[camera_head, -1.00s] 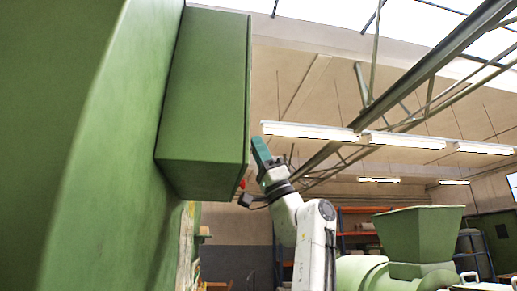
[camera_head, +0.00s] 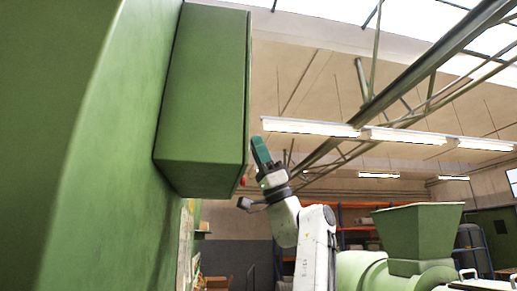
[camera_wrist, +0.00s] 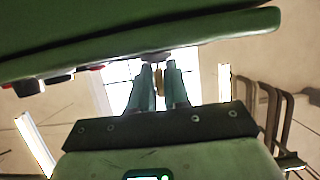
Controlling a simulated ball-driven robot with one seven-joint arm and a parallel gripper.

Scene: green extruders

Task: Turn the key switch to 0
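In the wrist view, the two teal fingers of my gripper (camera_wrist: 159,85) point at the green control box (camera_wrist: 210,30). A narrow brass-coloured piece, which looks like the key (camera_wrist: 159,80), shows between the fingers, below a dark round switch base (camera_wrist: 156,57) on the box. The fingers stand a little apart, one on each side of the key, with a thin gap seen at their tips. The key's 0 mark and angle cannot be read. In the head view, my gripper (camera_head: 261,155) is beside the right edge of the box (camera_head: 205,105); the key is hidden there.
Red buttons (camera_wrist: 97,67) and a black knob (camera_wrist: 27,87) stick out of the box left of the key in the wrist view. A green wall of the machine (camera_head: 110,150) fills the left of the head view. A green hopper (camera_head: 418,232) stands at the right.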

